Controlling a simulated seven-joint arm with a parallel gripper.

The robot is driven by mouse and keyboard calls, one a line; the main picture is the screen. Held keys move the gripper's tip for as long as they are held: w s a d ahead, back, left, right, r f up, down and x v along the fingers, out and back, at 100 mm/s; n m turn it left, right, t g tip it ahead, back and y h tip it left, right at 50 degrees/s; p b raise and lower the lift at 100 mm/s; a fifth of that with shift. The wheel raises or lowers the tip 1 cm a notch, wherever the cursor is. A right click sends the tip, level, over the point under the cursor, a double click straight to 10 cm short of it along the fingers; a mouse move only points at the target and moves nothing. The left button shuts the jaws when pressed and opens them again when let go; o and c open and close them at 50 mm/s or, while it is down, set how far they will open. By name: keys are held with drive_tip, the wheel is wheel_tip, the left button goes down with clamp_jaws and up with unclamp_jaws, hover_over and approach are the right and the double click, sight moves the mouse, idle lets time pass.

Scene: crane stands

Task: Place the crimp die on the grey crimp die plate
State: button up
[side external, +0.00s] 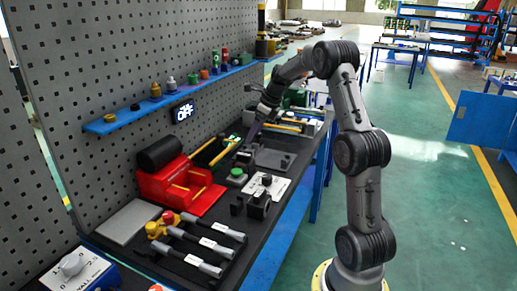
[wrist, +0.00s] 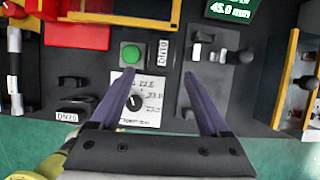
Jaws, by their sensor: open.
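My gripper (wrist: 160,73) is open, with nothing between its two purple fingers. In the side external view my gripper (side external: 252,131) is above the far part of the dark bench. Black die-like blocks stand on the bench; one (wrist: 77,105) bears a DN20 label, left of my fingers in the wrist view. Similar black blocks (side external: 258,206) show near the bench's front edge. A dark grey plate (wrist: 208,97) with small black parts on it lies right of the fingers; it also shows in the side external view (side external: 269,157). I cannot tell which piece is the crimp die.
A red machine (side external: 172,187), a light grey plate (side external: 128,222) and several black-handled tools (side external: 196,239) crowd the near bench. A perforated wall stands behind.

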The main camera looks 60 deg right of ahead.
drive_tip(key=s+a+r+n, duration=0.1)
drive_tip(key=a+r+n, duration=0.25)
drive_tip(key=a, duration=0.25)
drive_tip(key=a+r+n, duration=0.3)
drive_tip(key=a+n, duration=0.2)
drive_tip(key=a, duration=0.2)
drive_tip(key=s+a+r+n, duration=0.2)
drive_tip(key=s+a+n, duration=1.2)
drive_tip(key=a+n, duration=0.4)
drive_tip(key=shift+s+a+r, duration=0.3)
drive_tip(key=shift+a+r, duration=0.1)
drive_tip(key=shift+a, duration=0.05)
drive_tip(key=shift+o, duration=0.6)
drive_tip(key=s+a+f+n, duration=0.3)
drive_tip(key=s+n, duration=0.4)
drive_tip(key=n, duration=0.1)
drive_tip(key=shift+s+n+t, duration=0.35)
drive_tip(key=shift+s+t, duration=0.05)
drive_tip(key=shift+s+a+f, duration=0.1)
drive_tip(key=shift+s+f, duration=0.05)
drive_tip(key=shift+f, duration=0.05)
drive_tip(key=shift+n, duration=0.3)
